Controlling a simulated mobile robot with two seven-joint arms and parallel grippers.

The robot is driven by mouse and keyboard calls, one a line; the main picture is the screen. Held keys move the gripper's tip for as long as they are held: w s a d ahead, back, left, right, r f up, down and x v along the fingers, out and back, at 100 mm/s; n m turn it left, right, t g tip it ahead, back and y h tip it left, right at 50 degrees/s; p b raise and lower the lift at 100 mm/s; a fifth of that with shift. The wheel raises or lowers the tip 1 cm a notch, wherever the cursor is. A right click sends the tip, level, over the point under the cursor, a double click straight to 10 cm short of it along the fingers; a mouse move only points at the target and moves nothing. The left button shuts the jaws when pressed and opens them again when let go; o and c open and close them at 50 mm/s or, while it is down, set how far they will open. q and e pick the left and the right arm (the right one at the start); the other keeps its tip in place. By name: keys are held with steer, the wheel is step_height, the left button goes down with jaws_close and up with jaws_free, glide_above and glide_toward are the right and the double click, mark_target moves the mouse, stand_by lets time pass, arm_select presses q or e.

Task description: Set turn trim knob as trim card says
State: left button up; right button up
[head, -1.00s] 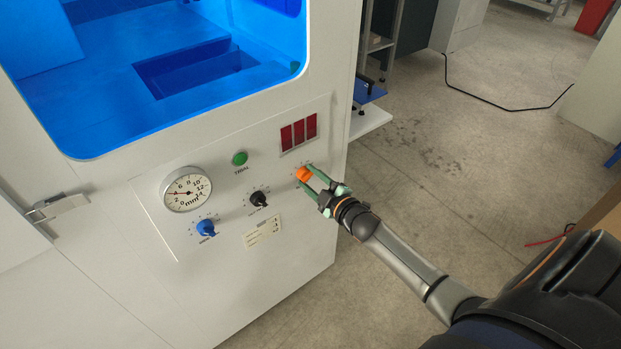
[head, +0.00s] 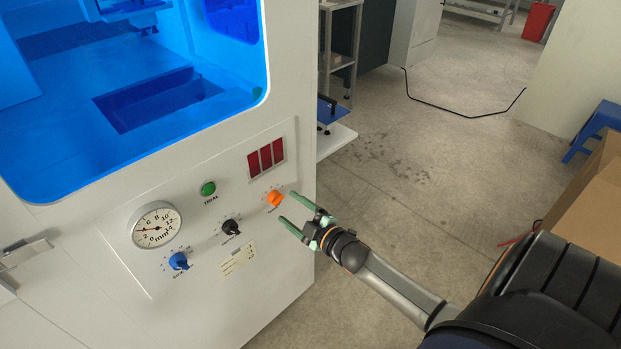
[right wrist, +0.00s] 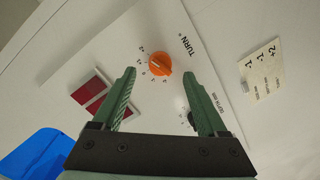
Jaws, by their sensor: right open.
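The orange turn trim knob (head: 275,198) sits at the right of the white panel, below a dark red display; it also shows in the right wrist view (right wrist: 159,64), with TURN and a ring of numbers printed beside it. My right gripper (head: 287,212) is open and empty, its green fingers (right wrist: 160,95) just short of the knob, one to each side in the wrist view. My left gripper is out of view.
A black knob (head: 231,228), a blue knob (head: 178,261), a round gauge (head: 156,226) and a green button (head: 208,188) share the panel. A cardboard box (head: 590,210) stands at the far right.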

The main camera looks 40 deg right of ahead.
steer(key=s+r, duration=0.1)
steer(key=s, duration=0.7)
steer(key=shift+d, duration=0.2)
steer(key=s+a+f+m+g+y+p, duration=0.1)
steer(key=s+a+f+m+g+p, duration=0.1)
steer(key=s+a, duration=0.5)
steer(key=s+a+f+m+g+p, duration=0.2)
steer(key=s+a+f+m+g, duration=0.3)
steer(key=s+a, duration=0.3)
steer(key=a+f+m, duration=0.1)
steer(key=a, duration=0.2)
steer(key=shift+m+g+y+p, duration=0.3)
steer(key=shift+m+y+p, duration=0.1)
stand_by(0.5)
